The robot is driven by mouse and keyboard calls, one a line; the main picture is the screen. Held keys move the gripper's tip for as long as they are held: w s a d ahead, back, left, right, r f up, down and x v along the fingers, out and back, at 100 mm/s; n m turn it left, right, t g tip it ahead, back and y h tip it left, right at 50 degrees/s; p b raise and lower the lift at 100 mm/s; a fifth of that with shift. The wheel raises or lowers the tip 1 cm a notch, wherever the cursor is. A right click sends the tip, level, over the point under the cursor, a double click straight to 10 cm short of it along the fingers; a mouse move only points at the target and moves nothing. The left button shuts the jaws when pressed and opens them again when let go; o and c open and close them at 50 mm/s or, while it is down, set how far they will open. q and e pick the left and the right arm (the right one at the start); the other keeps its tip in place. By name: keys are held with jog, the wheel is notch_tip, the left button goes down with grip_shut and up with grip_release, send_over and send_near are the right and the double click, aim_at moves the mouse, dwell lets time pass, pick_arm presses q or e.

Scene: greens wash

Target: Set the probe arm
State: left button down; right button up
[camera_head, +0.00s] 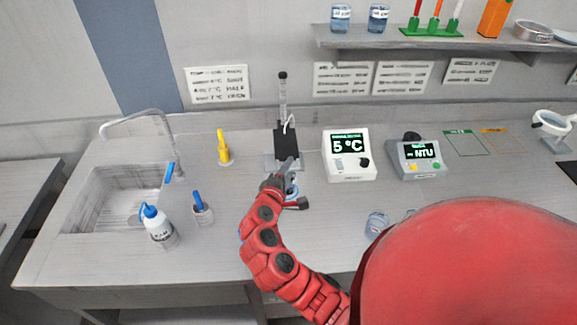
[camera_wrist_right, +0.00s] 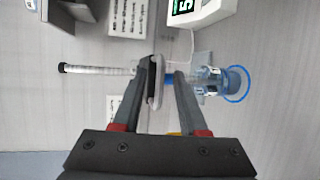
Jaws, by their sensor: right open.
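The probe stand has a dark plate (camera_head: 286,144) and an upright clear rod (camera_head: 283,97) with a black knob on top. In the right wrist view the rod (camera_wrist_right: 95,69) lies sideways at left. A grey probe arm (camera_wrist_right: 155,84) shows between the fingers, close to the left one; I cannot tell if they touch. My right gripper (camera_head: 289,166) is in front of the stand, and its fingers (camera_wrist_right: 166,67) are open around the grey piece. A clear vessel with a blue rim (camera_wrist_right: 237,84) is beyond the right finger; in the head view my gripper partly hides it. My left gripper is not in view.
A 5 °C display (camera_head: 348,155) and an NTU meter (camera_head: 416,159) stand right of the stand. A yellow-handled tool (camera_head: 223,147), a wash bottle (camera_head: 158,226) and a sink (camera_head: 112,198) are at left. A shelf (camera_head: 430,42) holds beakers. The front counter is mostly clear.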

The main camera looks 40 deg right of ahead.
jog(key=shift+w+d, duration=0.1)
grip_shut()
dwell(1.4)
